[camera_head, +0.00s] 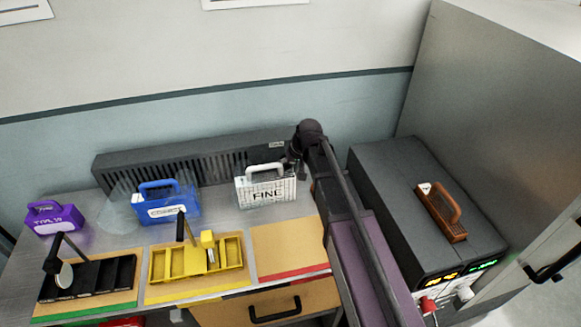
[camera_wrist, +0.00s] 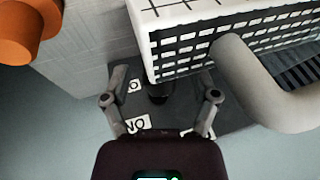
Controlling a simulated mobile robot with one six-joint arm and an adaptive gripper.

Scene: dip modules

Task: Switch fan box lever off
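The fan box (camera_head: 122,172) is the long dark grey slatted box along the back of the table. In the wrist view its dark panel (camera_wrist: 115,82) carries white labels, one (camera_wrist: 137,124) reading "ON" upside down. A short black lever or knob (camera_wrist: 158,93) stands out from this panel. My gripper (camera_wrist: 162,84) is open, with one finger on each side of the lever and gaps visible between. In the head view my arm reaches to the fan box's right end, and the fingers are hard to make out. The lever is hidden there.
A white "FINE" basket (camera_head: 268,194) stands close by; its grey handle (camera_wrist: 265,95) shows right of my gripper. Blue (camera_head: 167,207) and purple (camera_head: 54,219) boxes stand left. Yellow (camera_head: 175,265) and black (camera_head: 95,280) trays lie in front. A dark cabinet (camera_head: 400,180) stands right.

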